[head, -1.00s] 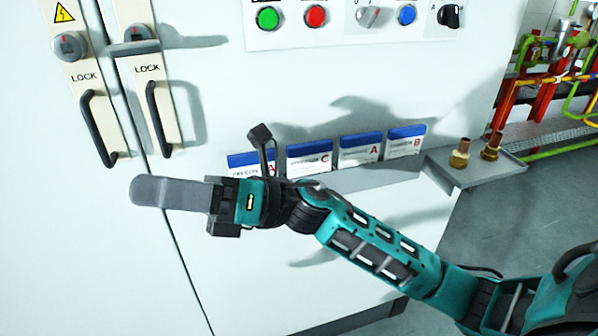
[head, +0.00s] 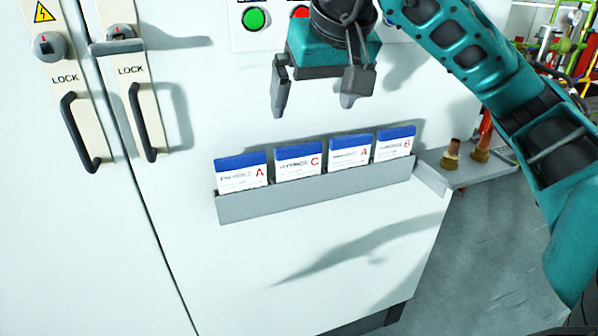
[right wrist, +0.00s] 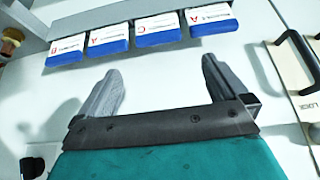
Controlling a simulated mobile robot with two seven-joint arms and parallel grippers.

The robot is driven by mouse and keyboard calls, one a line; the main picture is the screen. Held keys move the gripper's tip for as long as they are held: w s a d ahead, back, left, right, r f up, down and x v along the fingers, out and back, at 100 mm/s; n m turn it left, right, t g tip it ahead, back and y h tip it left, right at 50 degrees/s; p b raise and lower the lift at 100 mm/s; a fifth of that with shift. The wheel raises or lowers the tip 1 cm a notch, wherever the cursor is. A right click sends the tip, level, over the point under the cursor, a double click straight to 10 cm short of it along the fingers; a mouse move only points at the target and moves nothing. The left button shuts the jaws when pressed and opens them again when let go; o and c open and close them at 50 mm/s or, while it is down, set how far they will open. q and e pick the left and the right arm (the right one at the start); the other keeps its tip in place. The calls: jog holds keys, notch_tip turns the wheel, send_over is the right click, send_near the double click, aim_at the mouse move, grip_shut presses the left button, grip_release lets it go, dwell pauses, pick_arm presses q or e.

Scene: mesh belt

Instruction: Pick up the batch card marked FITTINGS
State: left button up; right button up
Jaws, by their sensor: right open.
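Several white batch cards with blue top bands stand in a grey rack on the cabinet front. The second from the left, with a red C, appears to read FITTINGS (head: 298,160); its small print is blurred. In the right wrist view this card (right wrist: 157,31) appears upside down, beyond the space between the fingers. My right gripper (head: 313,107) is open and empty, its fingers pointing down above the rack, apart from the cards. Its spread fingers also show in the right wrist view (right wrist: 160,69). My left gripper is not in view.
The other cards are a left A card (head: 242,172), another A card (head: 350,151) and a B card (head: 395,143). Black door handles (head: 142,122) stick out at left.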

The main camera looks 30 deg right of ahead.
aim_at(299, 146)
jog(key=x, duration=0.4)
jog(key=b+x, duration=0.1)
jog(key=x, duration=0.7)
jog(key=shift+w+d+f, duration=0.25)
jog(key=shift+w+d, duration=0.05)
jog(key=shift+w, duration=0.05)
jog(key=shift+c, duration=0.3)
jog(key=c, duration=0.9)
